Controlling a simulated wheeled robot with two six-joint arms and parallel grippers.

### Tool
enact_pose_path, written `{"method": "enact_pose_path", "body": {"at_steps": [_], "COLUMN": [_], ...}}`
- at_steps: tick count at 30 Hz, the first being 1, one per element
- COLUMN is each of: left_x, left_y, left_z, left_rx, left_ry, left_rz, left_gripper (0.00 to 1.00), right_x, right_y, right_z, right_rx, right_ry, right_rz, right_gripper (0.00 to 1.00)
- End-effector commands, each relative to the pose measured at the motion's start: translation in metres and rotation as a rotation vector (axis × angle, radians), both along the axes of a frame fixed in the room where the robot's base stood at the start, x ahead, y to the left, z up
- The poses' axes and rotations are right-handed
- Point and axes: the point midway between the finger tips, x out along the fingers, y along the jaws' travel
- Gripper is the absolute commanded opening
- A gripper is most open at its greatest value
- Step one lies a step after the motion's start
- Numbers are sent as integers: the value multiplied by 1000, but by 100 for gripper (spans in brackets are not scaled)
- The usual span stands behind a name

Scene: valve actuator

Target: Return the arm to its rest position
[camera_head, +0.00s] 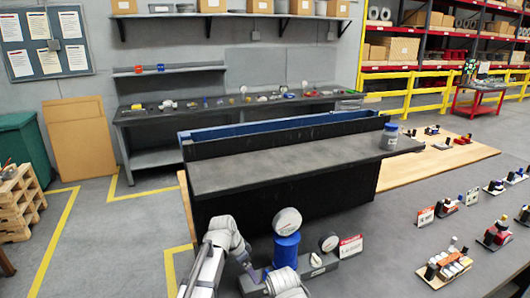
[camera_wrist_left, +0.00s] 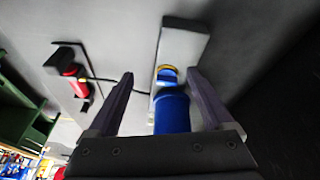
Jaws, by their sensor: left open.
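A blue valve actuator cylinder (camera_head: 286,247) with a round white gauge (camera_head: 288,221) on top stands upright on a dark grey base at the front of the bench. A smaller gauge (camera_head: 329,242) and a red-and-white sign (camera_head: 350,246) are beside it. My left arm (camera_head: 228,236) reaches in at the lower left, close to the actuator; its gripper is not clear there. In the left wrist view my left gripper (camera_wrist_left: 161,75) is open. The blue cylinder (camera_wrist_left: 172,112) appears between its two fingers; contact cannot be told. My right gripper is not in view.
A long raised dark bench (camera_head: 280,168) with a blue-lined channel stands behind. A blue-lidded jar (camera_head: 389,137) sits at its right end. Several small part sets, such as one on a wooden tray (camera_head: 445,267), occupy the table's right side.

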Motion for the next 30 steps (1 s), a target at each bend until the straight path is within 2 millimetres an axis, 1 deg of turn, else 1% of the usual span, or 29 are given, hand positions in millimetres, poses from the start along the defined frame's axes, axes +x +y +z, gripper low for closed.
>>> {"method": "enact_pose_path", "body": {"at_steps": [1, 3, 6, 12, 17, 20, 30], "left_x": [-30, -56, -86, -133, -167, -169, -202], "left_y": [17, 36, 58, 91, 112, 90, 25], "left_z": [-2, -5, -7, -9, -10, -18, -37], "left_rx": [20, 49, 83, 135, 170, 196, 299], "left_ry": [33, 75, 120, 170, 190, 196, 206], "left_rz": [104, 253, 438, 731, 935, 879, 687], "left_gripper": [85, 85, 85, 85, 85, 85, 85], "right_x": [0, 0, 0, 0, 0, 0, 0], "right_y": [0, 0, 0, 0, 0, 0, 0], "right_z": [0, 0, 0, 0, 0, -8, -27], "right_rx": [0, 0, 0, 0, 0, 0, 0], "right_ry": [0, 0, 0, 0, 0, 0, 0], "right_rz": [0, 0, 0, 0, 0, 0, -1], "right_gripper": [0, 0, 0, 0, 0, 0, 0]}}
